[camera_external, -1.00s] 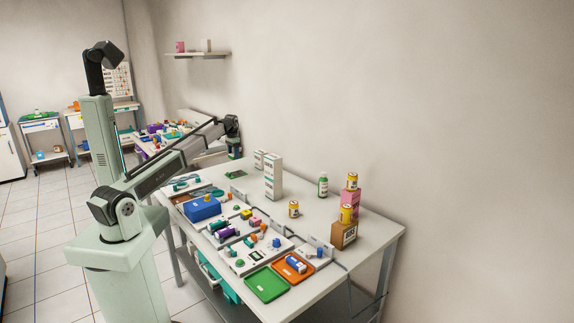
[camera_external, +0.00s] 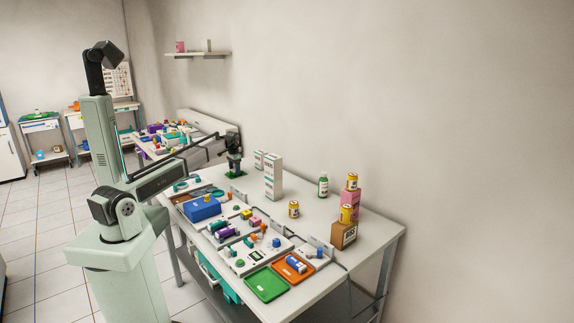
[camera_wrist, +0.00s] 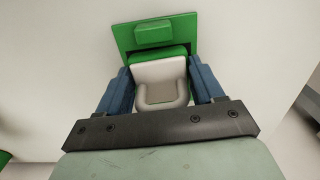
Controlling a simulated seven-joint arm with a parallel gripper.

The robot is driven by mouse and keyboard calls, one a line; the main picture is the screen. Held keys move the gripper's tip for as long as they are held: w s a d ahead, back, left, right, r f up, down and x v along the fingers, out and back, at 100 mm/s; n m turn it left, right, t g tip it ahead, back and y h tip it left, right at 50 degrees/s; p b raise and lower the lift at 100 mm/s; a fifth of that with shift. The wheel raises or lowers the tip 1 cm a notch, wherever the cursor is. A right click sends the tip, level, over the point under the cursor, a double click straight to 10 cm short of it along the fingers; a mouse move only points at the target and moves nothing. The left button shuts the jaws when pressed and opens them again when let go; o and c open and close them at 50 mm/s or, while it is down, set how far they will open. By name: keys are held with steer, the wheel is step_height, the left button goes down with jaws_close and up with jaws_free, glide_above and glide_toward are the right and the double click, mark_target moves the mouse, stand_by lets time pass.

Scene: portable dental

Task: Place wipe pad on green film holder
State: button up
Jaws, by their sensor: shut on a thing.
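My gripper (camera_wrist: 160,76) is shut on a pale grey-white piece, seemingly the wipe pad (camera_wrist: 160,90), between its two blue fingers in the wrist view. The green film holder (camera_wrist: 122,38) lies just beyond and under it, a flat green plate with a raised green block near its far edge. In the external view my gripper (camera_external: 235,163) is low over the green holder (camera_external: 236,175) at the back left of the table. The pad is too small to make out there. Whether the pad touches the holder I cannot tell.
White boxes (camera_external: 273,176) stand to the right of the holder. A blue box (camera_external: 203,208), a green tray (camera_external: 265,284) and an orange tray (camera_external: 293,267) are nearer the front. The table around the holder looks mostly clear.

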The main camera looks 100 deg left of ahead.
steer(key=o, duration=1)
steer(key=shift+f, duration=0.1)
step_height(320, 180, up, 12)
stand_by(0.4)
steer(key=shift+w, duration=0.1)
stand_by(0.4)
